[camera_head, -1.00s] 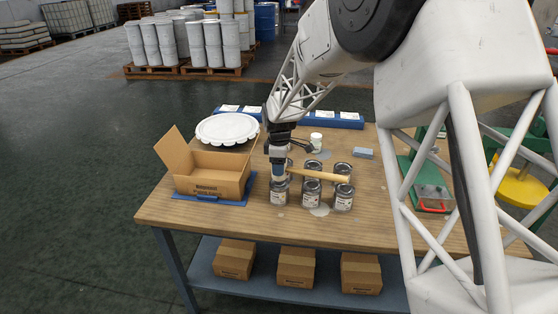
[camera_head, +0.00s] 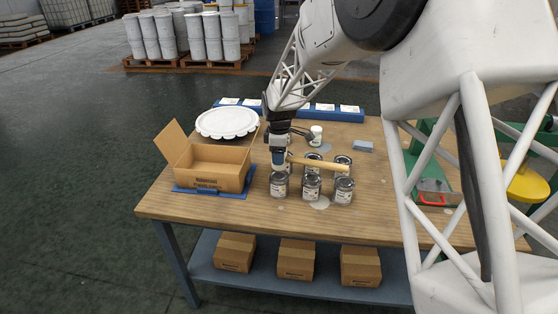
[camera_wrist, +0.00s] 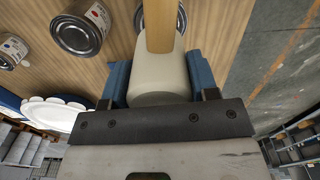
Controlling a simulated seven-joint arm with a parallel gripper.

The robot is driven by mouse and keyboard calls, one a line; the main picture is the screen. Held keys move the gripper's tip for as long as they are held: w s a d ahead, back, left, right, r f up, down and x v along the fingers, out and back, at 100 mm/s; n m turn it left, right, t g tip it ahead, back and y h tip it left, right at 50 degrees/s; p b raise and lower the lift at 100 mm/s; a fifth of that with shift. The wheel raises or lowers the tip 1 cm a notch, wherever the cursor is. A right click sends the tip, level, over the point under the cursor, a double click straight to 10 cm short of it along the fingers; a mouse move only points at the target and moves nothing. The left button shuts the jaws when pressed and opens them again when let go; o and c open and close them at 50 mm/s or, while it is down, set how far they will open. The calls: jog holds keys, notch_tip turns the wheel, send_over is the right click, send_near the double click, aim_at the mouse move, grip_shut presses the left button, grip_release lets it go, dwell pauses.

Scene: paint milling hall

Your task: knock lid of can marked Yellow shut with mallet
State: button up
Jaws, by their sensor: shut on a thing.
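My gripper (camera_head: 279,160) is shut on the mallet, just above or behind the left front can. In the wrist view the mallet's cream head (camera_wrist: 158,80) sits between my blue fingers, and its wooden handle (camera_wrist: 160,25) runs away from me. In the head view the handle (camera_head: 320,163) points right, over the cans. Several grey metal cans stand in two rows: front left (camera_head: 279,186), front middle (camera_head: 311,187), front right (camera_head: 343,190), and others behind, partly hidden. The wrist view shows a can with a red mark (camera_wrist: 82,28). I cannot read which is Yellow.
An open cardboard box (camera_head: 215,180) stands on a blue mat at the left. Behind it lies a white scalloped lid (camera_head: 226,123). A small white tub (camera_head: 316,135) and a grey-blue block (camera_head: 363,146) stand behind the cans. The wooden table's (camera_head: 240,222) front strip is clear.

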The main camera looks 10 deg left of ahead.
jog(key=shift+r, duration=1.25)
jog(key=shift+f, duration=0.65)
jog(key=shift+f, duration=0.15)
jog(key=shift+f, duration=2.35)
jog(key=shift+r, duration=0.1)
jog(key=shift+r, duration=2.9)
